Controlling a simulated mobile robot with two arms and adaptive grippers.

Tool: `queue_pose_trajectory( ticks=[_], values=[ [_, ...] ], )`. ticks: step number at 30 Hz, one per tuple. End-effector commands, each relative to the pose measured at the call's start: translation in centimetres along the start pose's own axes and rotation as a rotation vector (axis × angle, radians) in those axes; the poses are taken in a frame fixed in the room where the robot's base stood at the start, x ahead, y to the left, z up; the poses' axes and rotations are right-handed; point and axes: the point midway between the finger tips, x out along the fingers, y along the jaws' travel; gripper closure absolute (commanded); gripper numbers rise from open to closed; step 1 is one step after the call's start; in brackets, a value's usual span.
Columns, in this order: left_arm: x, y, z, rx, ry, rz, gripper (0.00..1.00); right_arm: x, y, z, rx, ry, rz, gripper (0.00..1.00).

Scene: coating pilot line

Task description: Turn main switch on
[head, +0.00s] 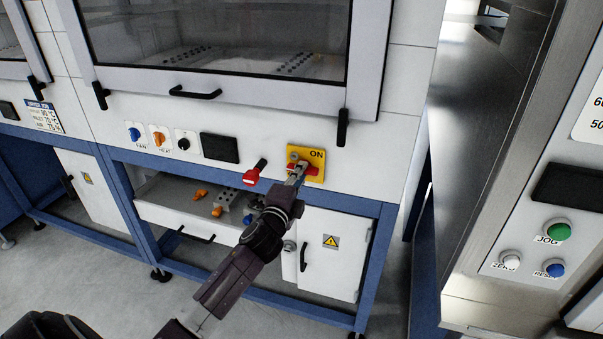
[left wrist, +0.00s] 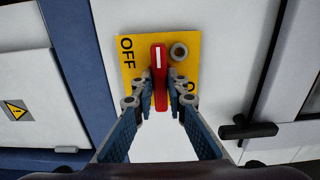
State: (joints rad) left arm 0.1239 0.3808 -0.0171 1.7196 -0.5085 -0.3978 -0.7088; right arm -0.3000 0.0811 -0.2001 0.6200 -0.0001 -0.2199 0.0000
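The main switch is a yellow plate (head: 318,155) with a red handle (head: 313,171) on the front panel of the bench, marked ON at its upper right. In the left wrist view the plate (left wrist: 129,75) shows OFF on the left and a partly covered O at lower right. The red handle (left wrist: 158,60) stands upright there, its white mark at the top end, pointing to neither word. My left gripper (head: 297,170) is at the handle; in the wrist view its two fingertips (left wrist: 160,88) press in on both sides of it. My right gripper is not in view.
A red and black lever (head: 254,173) sits left of the plate. Further left are a dark display (head: 219,148) and knobs for FAN and HEAT. A drawer (head: 180,220) with loose parts is open below. A metal cabinet (head: 500,220) with buttons stands at right.

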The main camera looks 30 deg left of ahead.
Motion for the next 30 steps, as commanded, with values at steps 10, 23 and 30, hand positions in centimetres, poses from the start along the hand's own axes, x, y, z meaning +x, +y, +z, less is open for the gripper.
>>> queue_pose_trajectory(
  ticks=[10,23,30],
  values=[
    [0.0,0.1,0.0,0.000,0.000,0.001,1.00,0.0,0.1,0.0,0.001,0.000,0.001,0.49],
    [0.0,-0.3,0.1,0.529,0.001,0.004,1.00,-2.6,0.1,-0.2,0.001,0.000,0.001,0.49],
    [0.0,0.0,0.1,0.783,0.000,0.002,1.00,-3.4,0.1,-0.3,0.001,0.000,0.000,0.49]
  ],
)
